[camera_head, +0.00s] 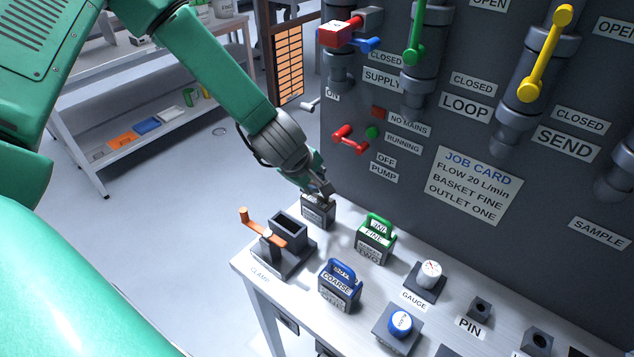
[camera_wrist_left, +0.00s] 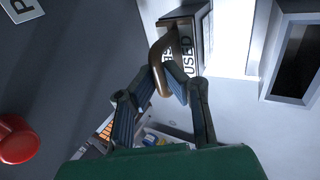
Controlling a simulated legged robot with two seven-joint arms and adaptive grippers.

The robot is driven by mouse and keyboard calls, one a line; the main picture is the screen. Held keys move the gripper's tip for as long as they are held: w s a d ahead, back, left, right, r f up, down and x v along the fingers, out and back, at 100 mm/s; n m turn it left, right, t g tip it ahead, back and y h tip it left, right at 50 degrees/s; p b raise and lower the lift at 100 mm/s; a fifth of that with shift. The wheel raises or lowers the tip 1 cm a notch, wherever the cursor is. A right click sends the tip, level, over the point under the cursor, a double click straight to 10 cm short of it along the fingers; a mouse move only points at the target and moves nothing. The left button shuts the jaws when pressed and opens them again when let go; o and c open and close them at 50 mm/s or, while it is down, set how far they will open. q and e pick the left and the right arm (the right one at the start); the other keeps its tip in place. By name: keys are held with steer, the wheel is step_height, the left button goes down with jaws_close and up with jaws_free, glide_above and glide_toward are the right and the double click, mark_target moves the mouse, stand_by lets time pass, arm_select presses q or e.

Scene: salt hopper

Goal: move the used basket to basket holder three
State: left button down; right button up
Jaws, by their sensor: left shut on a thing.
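The used basket (camera_head: 318,213) is a dark box at the back left of the bench, largely covered by my gripper in the head view. In the left wrist view its USED label (camera_wrist_left: 188,50) and curved brown handle (camera_wrist_left: 160,50) show. My left gripper (camera_head: 324,190) is shut on that handle; its fingers (camera_wrist_left: 158,84) close around it in the wrist view. I cannot tell whether the basket rests in a holder or hangs just above. A holder marked THREE is not readable. The green FINE basket (camera_head: 376,238) stands to its right in the holder marked TWO. My right gripper is out of view.
The blue COARSE basket (camera_head: 340,284) stands nearer the front. A clamp with an orange handle (camera_head: 265,235) is left of it. The valve panel (camera_head: 400,190) rises behind.

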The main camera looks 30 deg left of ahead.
arm_select(q)
steer(key=shift+f, duration=0.1)
stand_by(0.5)
steer(key=c, duration=1.6)
jaws_free()
steer(key=shift+o, duration=0.3)
steer(key=o, duration=0.4)
